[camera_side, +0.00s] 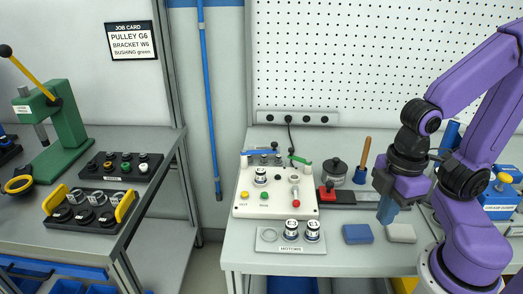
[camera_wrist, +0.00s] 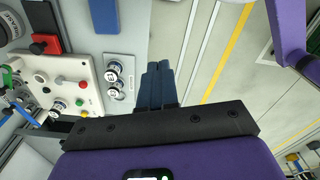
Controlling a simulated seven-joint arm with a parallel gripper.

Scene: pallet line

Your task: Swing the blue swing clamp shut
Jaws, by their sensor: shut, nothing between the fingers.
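The white fixture (camera_side: 244,205) stands on the bench in the side view, with motor-like parts, buttons and a red-knobbed lever on it. The blue swing clamp (camera_side: 258,153) is a bar at the fixture's back left, extending sideways; I cannot tell its exact angle. It also shows at the left edge of the wrist view (camera_wrist: 18,108). A green clamp (camera_side: 300,160) is at the back right. My gripper (camera_side: 386,213) is shut and empty, pointing down well to the right of the fixture. Its blue fingers (camera_wrist: 159,68) are together in the wrist view.
A tray with two motors (camera_side: 266,242) lies in front of the fixture. A blue block (camera_side: 357,234) and a grey block (camera_side: 401,233) lie near my gripper. A red-handled clamp (camera_side: 327,190), dark cylinder (camera_side: 334,170) and wooden-handled brush (camera_side: 363,158) stand between gripper and fixture.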

